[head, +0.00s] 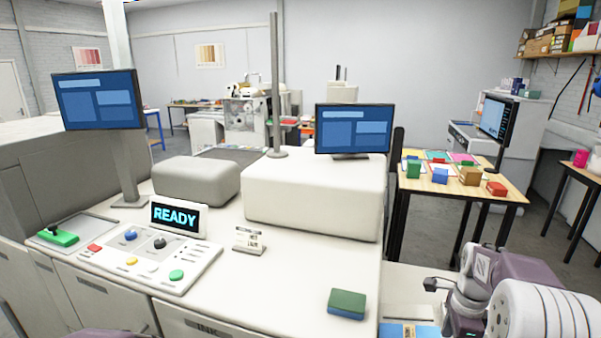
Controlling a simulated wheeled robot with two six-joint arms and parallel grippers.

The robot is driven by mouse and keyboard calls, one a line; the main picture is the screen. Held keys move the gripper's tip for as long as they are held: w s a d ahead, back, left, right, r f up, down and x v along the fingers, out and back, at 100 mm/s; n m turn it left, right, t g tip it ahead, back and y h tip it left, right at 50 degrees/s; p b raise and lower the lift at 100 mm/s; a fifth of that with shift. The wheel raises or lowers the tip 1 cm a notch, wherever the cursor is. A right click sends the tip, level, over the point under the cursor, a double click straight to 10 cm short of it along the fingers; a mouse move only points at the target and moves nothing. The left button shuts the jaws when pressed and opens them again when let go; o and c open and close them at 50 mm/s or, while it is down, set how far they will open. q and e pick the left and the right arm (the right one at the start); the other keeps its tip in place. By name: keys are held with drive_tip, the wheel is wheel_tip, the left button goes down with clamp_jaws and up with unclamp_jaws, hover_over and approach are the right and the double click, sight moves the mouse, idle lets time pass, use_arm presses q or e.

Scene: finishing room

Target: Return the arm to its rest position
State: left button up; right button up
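My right arm, purple and white, is folded at the lower right corner. A small dark part at its left end (437,285) looks like my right gripper; it is too small to tell if it is open or shut, and I see nothing held in it. It is above the low surface right of the white machine and apart from the green and blue block (346,304). Only a purple sliver of my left arm shows at the bottom left edge; its gripper is out of view.
The white machine (300,270) carries a button panel (140,262), a READY display (178,216), a small card stand (248,240) and a monitor (353,130). A wooden table (415,187) with coloured blocks stands behind right. Open floor lies between them.

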drive_tip(key=s+a+f+n, duration=0.3)
drive_tip(key=s+a+n, duration=0.3)
drive_tip(key=a+n, duration=0.2)
drive_tip(key=s+a+f+n+t, duration=0.1)
drive_tip(key=s+a+f+n, duration=0.2)
drive_tip(key=s+a+n, duration=0.3)
drive_tip(key=a+n, duration=0.3)
drive_tip(key=n, duration=0.4)
drive_tip(key=shift+s, duration=0.4)
drive_tip(key=shift+r, duration=0.1)
